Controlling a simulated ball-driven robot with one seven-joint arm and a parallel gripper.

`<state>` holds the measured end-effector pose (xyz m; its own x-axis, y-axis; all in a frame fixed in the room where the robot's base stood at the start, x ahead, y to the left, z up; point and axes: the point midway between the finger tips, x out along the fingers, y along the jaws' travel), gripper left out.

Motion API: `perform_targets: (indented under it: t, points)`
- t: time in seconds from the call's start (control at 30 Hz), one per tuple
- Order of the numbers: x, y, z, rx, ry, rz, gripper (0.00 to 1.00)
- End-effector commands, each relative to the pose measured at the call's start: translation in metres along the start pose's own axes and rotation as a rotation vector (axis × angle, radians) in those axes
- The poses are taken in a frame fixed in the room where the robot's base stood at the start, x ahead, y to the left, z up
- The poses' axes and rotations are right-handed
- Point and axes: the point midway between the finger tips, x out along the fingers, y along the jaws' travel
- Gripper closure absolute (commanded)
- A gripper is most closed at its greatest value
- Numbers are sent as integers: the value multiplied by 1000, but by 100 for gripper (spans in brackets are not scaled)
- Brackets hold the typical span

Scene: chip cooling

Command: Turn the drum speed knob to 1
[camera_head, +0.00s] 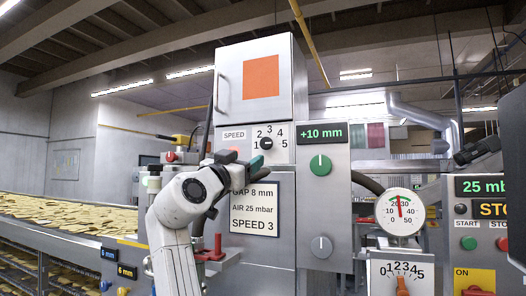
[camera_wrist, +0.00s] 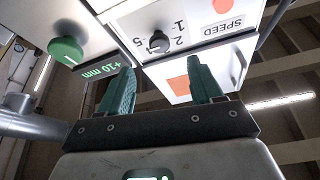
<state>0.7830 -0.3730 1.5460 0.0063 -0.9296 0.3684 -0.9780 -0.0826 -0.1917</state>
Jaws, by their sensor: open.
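The drum speed knob (camera_head: 267,143) is small and black, on a grey panel with a dial numbered 1 to 5 and a SPEED label (camera_head: 234,134). Its pointer is too small to read surely. In the wrist view the knob (camera_wrist: 158,42) shows beyond the fingertips, roughly between them. My gripper (camera_head: 250,163), with teal fingers, is in front of the panel, just below and left of the knob. In the wrist view my gripper (camera_wrist: 160,68) is open, with nothing between its fingers and apart from the knob.
A placard (camera_head: 254,205) below reads GAP 8 mm, AIR 25 mbar, SPEED 3. To the right is a panel with a green knob (camera_head: 320,164), a +10 mm display (camera_head: 321,134) and a grey knob (camera_head: 322,246). A round gauge (camera_head: 400,212) stands farther right. A chip conveyor (camera_head: 55,208) runs at left.

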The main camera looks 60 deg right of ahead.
Motion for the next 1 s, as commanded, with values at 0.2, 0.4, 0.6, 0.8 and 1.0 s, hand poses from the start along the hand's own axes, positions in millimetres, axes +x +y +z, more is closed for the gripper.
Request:
perform_targets:
  t: [0.2,0.4,0.6,0.8,1.0]
  points:
    - [23,2,-8,0,10,11,35]
    - [59,1,-10,0,10,9,35]
    - [91,2,-8,-1,9,9,35]
    - [107,2,-7,1,9,7,35]
    - [110,2,-6,1,9,7,35]
